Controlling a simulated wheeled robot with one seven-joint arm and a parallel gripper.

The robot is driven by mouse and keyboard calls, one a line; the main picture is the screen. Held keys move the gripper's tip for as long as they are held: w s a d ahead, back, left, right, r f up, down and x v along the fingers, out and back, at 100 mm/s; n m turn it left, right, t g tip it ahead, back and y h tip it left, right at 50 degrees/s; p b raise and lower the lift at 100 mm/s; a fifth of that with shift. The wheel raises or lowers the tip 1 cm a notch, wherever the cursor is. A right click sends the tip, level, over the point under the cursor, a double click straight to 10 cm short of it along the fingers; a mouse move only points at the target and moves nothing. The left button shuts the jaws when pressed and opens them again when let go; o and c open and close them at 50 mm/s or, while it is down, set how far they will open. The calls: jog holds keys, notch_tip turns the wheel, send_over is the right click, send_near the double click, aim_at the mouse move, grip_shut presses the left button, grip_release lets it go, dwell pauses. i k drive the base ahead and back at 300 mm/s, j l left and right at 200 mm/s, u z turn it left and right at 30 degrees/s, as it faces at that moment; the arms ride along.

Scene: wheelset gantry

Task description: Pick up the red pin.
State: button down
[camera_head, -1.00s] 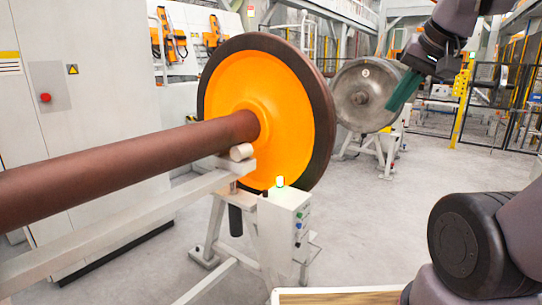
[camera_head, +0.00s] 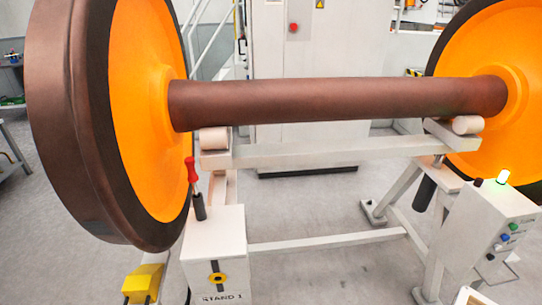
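The red pin (camera_head: 192,172) stands upright at the left of the head view. Its lower end sits in a dark sleeve (camera_head: 199,207) on top of a white box (camera_head: 215,238) marked "STAND 1". The pin is just right of the left orange wheel and below the axle. My gripper is not in view now, so its state does not show.
A wheelset with two orange wheels (camera_head: 135,100) and a brown axle (camera_head: 330,100) rests on rollers of a white stand (camera_head: 330,151). A control box (camera_head: 490,232) with a lit green lamp stands at right. A yellow block (camera_head: 144,281) is at lower left. Grey floor shows between.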

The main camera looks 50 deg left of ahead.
aim_at(190, 161)
jog(key=u, duration=2.6)
jog(key=i+j+z, duration=0.2)
jog(key=i+j, duration=0.2)
